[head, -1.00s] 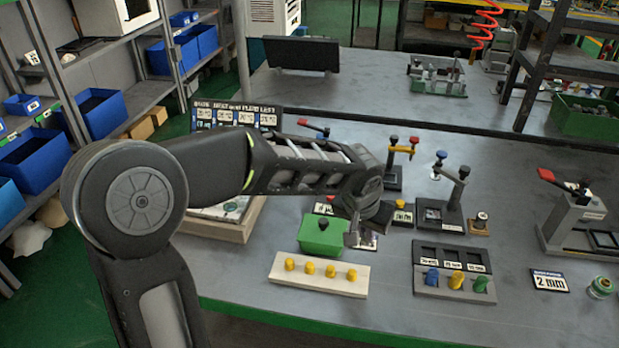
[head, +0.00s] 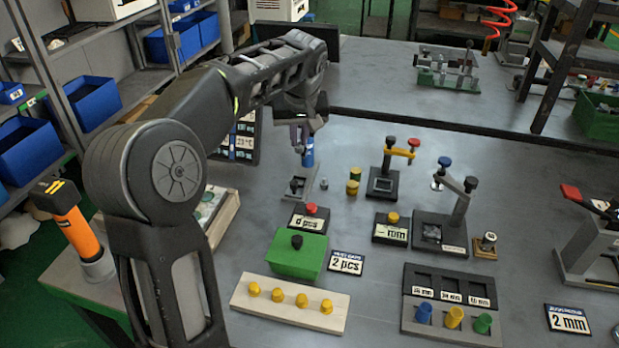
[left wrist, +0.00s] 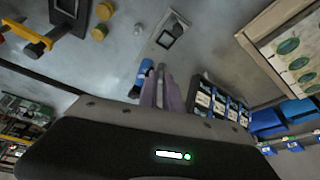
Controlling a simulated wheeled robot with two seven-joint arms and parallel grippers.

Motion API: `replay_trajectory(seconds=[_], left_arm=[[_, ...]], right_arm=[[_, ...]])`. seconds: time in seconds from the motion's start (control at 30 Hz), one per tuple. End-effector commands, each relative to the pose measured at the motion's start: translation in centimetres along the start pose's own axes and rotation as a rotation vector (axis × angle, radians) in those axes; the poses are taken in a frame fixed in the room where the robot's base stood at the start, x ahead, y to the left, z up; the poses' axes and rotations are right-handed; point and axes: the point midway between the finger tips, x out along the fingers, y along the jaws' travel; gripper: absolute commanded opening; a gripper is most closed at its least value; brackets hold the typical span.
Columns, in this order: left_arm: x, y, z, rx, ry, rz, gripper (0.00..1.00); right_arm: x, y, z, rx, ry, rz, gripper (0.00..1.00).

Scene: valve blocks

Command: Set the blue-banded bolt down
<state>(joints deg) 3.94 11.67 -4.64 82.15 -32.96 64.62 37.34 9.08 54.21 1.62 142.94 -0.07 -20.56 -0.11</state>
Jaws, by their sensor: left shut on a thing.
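My left gripper (head: 302,130) is shut at the far middle of the bench, pointing down. The blue-banded bolt (head: 308,152) shows at its fingertips, mostly hidden by them. In the left wrist view the blue part (left wrist: 142,76) sits beside the closed fingers (left wrist: 160,88). A small grey fixture with a square recess (head: 297,187) stands on the bench just below the bolt. It also shows in the left wrist view (left wrist: 172,36). I cannot tell whether the bolt touches anything below. My right gripper is not in view.
Two yellow cylinders (head: 353,181) and a yellow-armed stand (head: 390,165) are right of the gripper. Nearer are a green box (head: 297,255), a pale block with several yellow pegs (head: 290,304) and a dark peg tray (head: 450,306). A tilted label board (head: 243,143) is at left.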

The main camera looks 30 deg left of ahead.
Motion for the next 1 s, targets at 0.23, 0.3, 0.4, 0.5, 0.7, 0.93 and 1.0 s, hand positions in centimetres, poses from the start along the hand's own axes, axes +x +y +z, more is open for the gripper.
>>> replay_trajectory(seconds=[0.23,0.3,0.4,0.5,0.7,0.93,1.0], left_arm=[[-0.1,-0.5,-0.4,-0.019,0.0,-0.007,0.0],[-0.1,-0.5,-0.4,-0.019,0.0,-0.007,0.0],[0.0,-0.5,-0.3,-0.018,0.0,-0.007,0.0],[0.8,-0.5,0.1,-0.017,-0.001,-0.008,0.0],[4.0,-0.5,1.5,-0.015,-0.002,-0.009,0.0],[5.7,-0.5,2.1,-0.016,0.0,-0.007,0.0],[5.7,-0.5,2.1,-0.017,0.0,-0.007,0.0]], right_arm=[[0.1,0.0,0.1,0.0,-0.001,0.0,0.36],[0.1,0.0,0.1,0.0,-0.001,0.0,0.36],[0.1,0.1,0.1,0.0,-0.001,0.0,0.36],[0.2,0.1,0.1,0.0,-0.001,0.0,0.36],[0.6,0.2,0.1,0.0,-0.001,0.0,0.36],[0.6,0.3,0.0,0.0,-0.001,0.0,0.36],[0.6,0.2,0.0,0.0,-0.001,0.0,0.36]])
